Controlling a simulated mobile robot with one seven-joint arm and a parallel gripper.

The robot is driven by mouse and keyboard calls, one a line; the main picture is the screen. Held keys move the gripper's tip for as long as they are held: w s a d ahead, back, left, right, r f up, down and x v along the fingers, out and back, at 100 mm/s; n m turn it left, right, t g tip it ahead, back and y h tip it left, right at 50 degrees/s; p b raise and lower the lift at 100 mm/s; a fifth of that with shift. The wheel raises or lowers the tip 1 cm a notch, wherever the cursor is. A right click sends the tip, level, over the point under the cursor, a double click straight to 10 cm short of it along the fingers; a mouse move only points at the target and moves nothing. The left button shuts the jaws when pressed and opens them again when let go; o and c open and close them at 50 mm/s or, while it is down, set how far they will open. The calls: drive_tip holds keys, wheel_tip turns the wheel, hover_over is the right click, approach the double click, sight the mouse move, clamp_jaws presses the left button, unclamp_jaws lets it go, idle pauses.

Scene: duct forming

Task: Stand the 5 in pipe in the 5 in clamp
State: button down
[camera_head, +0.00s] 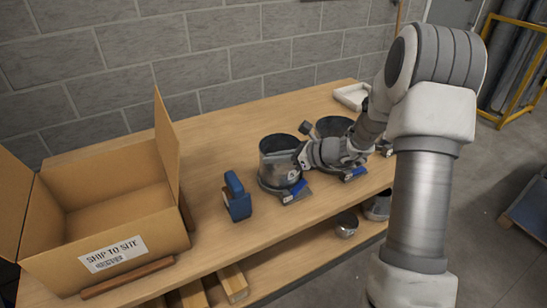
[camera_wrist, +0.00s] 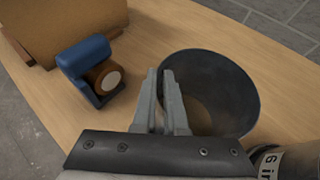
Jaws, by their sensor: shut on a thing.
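A grey metal pipe (camera_head: 273,167), open at the top, stands upright at the left clamp (camera_head: 291,194), which has a blue part at its front. Whether its lower end is fully seated in the clamp cannot be told. Its size mark cannot be read. My gripper (camera_head: 302,157) is at the pipe's upper right side. In the wrist view, my gripper (camera_wrist: 168,75) is shut on the wall of the pipe (camera_wrist: 228,78), one finger outside and one inside. A second pipe (camera_head: 331,125) stands at another clamp (camera_head: 352,174), partly hidden by my arm.
A blue tape dispenser (camera_head: 237,198) stands left of the pipe, also in the wrist view (camera_wrist: 87,62). An open cardboard box (camera_head: 60,262) is farther left. A white tray (camera_head: 351,95) lies at the back right. Bare wood (camera_head: 225,150) shows between box and pipe.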

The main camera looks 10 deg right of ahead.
drive_tip(key=c, duration=0.9)
unclamp_jaws()
drive_tip(key=shift+d, duration=0.1)
drive_tip(key=v, duration=1.7)
drive_tip(key=shift+s+d+r+p, duration=0.1)
drive_tip(key=shift+s+r+p, duration=0.05)
drive_tip(key=shift+p, duration=0.2)
